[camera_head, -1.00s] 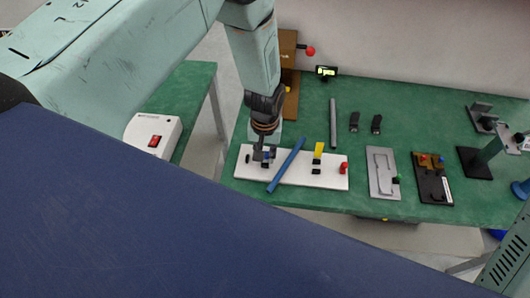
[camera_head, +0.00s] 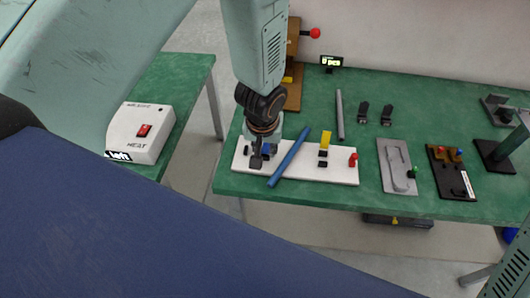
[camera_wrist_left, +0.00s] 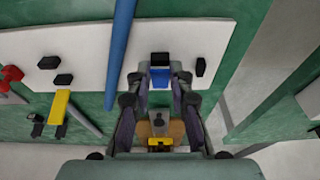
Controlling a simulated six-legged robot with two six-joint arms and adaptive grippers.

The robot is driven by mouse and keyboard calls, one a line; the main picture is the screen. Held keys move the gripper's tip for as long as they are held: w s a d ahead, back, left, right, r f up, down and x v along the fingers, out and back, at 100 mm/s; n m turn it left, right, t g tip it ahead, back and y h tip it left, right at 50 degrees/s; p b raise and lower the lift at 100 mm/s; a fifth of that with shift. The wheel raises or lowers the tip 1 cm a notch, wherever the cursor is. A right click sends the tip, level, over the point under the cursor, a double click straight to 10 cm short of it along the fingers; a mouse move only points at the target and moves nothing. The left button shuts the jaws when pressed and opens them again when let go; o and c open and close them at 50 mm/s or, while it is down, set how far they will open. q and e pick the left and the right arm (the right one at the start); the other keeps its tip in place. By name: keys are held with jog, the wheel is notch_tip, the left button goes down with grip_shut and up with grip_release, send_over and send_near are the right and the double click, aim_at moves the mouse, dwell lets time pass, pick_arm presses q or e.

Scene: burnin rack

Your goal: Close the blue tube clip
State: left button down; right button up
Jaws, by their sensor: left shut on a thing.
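The blue tube clip (camera_wrist_left: 160,78) is at the left end of the white board (camera_head: 340,173), with a black block beside it. In the left wrist view it sits between the two fingers of my left gripper (camera_wrist_left: 160,97), which is shut on it. In the head view the gripper (camera_head: 259,157) is low over the board and mostly covers the clip; a bit of blue (camera_head: 267,149) shows. I cannot tell how far the clip is closed. A blue tube (camera_head: 289,158) lies slantwise across the board just right of the gripper. My right gripper is not in view.
A yellow clip (camera_head: 325,141) stands up on the board, with a red clip (camera_head: 353,160) at its right end. A grey rod (camera_head: 340,115), two black pieces and several fixtures stand farther right on the green table (camera_head: 430,125). A white switch box (camera_head: 141,133) is on the left table.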

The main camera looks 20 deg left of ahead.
pick_arm(q)
jog(key=shift+w, duration=0.1)
dwell(0.3)
jog(key=c, duration=1.2)
grip_release()
